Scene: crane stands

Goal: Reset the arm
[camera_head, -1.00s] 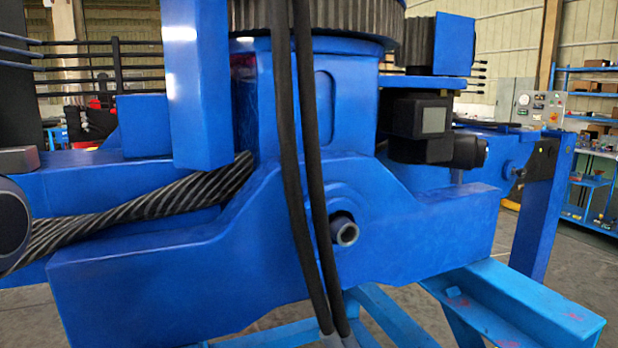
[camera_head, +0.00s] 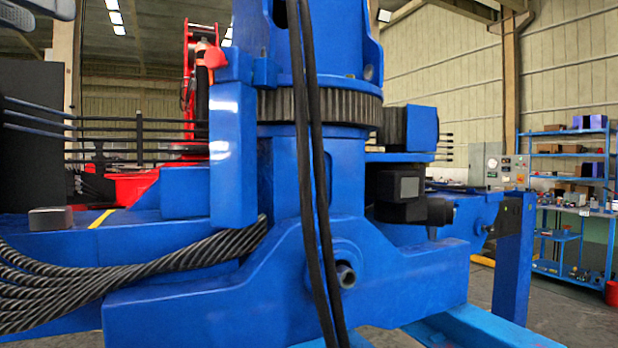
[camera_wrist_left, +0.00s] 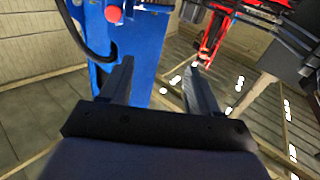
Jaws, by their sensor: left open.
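My left gripper (camera_wrist_left: 158,64) shows in the left wrist view with its two dark fingers apart and nothing between them. Beyond the fingers are a blue upright part with a red round knob (camera_wrist_left: 114,14) and a red crane arm. In the head view only a grey piece, which may be my left arm, shows at the top left corner; the fingers cannot be made out there. The blue crane stand (camera_head: 200,305) fills the middle of the head view, with a toothed ring around its column. My right gripper is not in view.
Two black hoses (camera_head: 312,180) hang in front of the column. Thick black cables (camera_head: 130,268) run along the left beam. A red crane (camera_head: 187,90) stands behind at the left. Blue shelves (camera_head: 568,132) stand at the far right, with open floor before them.

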